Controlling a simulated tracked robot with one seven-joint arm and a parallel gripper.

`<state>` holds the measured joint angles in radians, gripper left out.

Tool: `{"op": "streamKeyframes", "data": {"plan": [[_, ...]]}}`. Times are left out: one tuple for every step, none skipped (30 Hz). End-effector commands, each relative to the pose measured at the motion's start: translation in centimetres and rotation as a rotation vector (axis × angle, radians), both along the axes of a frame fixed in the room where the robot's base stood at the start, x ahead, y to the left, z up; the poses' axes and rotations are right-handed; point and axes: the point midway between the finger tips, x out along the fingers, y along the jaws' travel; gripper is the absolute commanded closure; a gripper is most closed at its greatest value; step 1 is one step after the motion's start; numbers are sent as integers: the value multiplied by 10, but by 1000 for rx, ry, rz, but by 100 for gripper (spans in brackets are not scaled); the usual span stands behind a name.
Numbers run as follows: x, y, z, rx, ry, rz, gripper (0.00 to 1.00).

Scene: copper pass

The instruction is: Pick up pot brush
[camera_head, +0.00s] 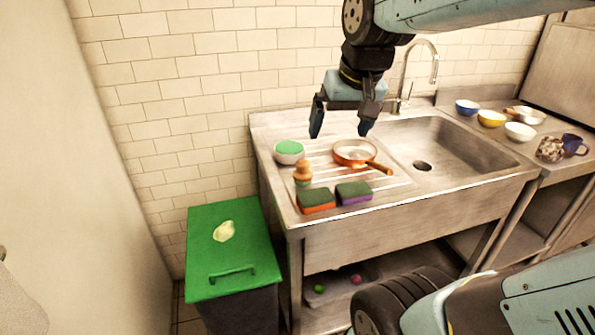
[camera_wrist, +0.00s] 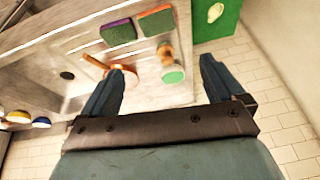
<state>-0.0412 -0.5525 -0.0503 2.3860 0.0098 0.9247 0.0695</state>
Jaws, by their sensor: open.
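The pot brush (camera_head: 303,171), with a tan wooden knob and a greenish base, stands upright on the left part of the ribbed steel drainboard (camera_head: 400,184). In the wrist view the brush (camera_wrist: 165,51) shows between my fingers, beyond the tips, partly overlapped by a white bowl with green contents (camera_wrist: 172,75). My gripper (camera_head: 340,134) is open and empty, pointing down above the drainboard, higher than the brush and nearer the wall. The fingers also frame the wrist view (camera_wrist: 162,68).
A copper pan (camera_head: 354,152) lies right of the brush, its handle pointing right. The green-filled bowl (camera_head: 289,152) is behind it; orange (camera_head: 316,201) and purple (camera_head: 354,193) sponges are in front. The sink basin (camera_head: 450,150) is right. A green-lidded bin (camera_head: 228,250) stands left.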

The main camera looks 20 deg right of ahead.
Motion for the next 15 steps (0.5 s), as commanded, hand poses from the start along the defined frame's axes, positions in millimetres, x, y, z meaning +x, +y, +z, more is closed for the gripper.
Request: {"op": "streamKeyframes", "data": {"plan": [[13,0,-2,9,25,-11,5],[20,-1,-2,14,36,-18,5],[29,-1,-3,20,52,-30,5],[36,-2,-4,25,63,-39,5],[43,-2,-5,29,76,-46,5],[52,-3,-7,33,93,-57,5],[59,-3,-8,37,104,-66,5],[66,-3,-10,39,116,-74,5],[75,-4,-13,43,133,-86,5],[82,-4,-15,46,145,-94,5],[89,-4,-17,47,156,-104,5],[98,-4,-21,50,172,-115,5],[105,-4,-24,51,184,-123,5],[112,-5,-27,52,195,-132,5],[122,-5,-31,53,211,-146,5]]}}
